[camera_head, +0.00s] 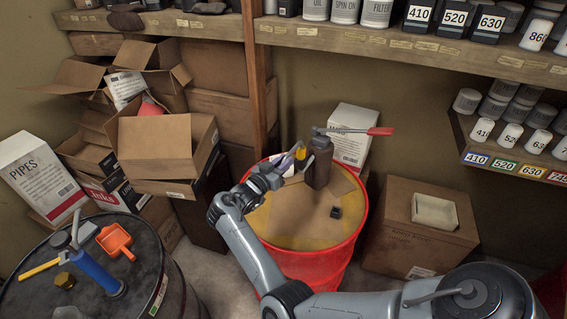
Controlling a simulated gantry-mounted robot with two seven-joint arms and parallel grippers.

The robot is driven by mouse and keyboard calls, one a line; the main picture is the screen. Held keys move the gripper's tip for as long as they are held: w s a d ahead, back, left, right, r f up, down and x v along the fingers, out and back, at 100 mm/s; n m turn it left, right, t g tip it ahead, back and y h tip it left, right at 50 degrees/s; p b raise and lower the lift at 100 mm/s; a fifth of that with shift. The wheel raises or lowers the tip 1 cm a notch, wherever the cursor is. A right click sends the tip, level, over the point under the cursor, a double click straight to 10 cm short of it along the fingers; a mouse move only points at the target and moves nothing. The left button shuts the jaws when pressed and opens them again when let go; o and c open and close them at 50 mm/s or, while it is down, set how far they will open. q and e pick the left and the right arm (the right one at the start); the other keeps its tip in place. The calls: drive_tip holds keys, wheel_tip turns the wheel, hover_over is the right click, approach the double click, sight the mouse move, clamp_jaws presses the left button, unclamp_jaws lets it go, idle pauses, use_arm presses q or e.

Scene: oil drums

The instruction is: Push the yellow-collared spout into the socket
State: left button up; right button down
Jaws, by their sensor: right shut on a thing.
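The yellow-collared spout (300,153) is at the far side of the red drum's top, close against the left side of a dark brown pump body (319,168). My right gripper (284,167) is shut on the spout from the left, its arm reaching over the front of the drum. The socket is not clear; the gap between spout and pump body is too small to tell whether the spout is in it. My left gripper is not in view.
The pump's lever with a red handle (380,131) extends right. A small black block (336,212) sits on the red drum (305,262). A dark drum (145,250) at left holds a blue pump (95,270) and orange scoop (115,240). Cardboard boxes (420,228) stand around.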

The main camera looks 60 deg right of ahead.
drive_tip(key=shift+f, duration=0.3)
drive_tip(key=c, duration=0.9)
unclamp_jaws()
drive_tip(key=shift+c, duration=0.2)
